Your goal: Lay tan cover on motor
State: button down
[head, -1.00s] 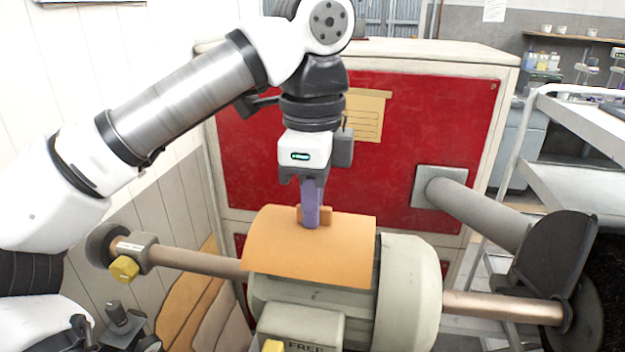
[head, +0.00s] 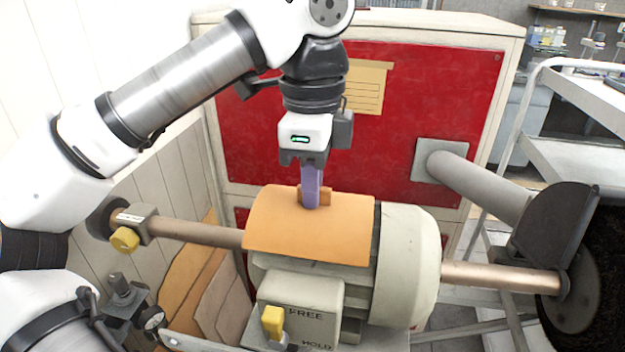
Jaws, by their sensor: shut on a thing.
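The tan cover (head: 300,232) is a curved orange-tan sheet with a small upright tab on its top. It lies over the top of the cream motor (head: 408,270), left of the motor's rounded end. I cannot tell whether its whole underside touches the motor. My gripper (head: 311,195) points straight down from above. Its purple fingers are shut on the cover's tab. The part of the tab between the fingers is hidden.
A shaft runs out both sides of the motor, with a yellow knob (head: 124,240) at left and a dark brush wheel (head: 575,290) at right. A switch box (head: 300,312) with a yellow lever sits in front. A red-panelled cabinet (head: 400,110) stands behind.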

jog(key=shift+f+b, duration=0.3)
jog(key=shift+f, duration=0.1)
jog(key=c, duration=1.5)
grip_release()
jog(key=shift+o, duration=0.2)
jog(key=shift+r, duration=0.1)
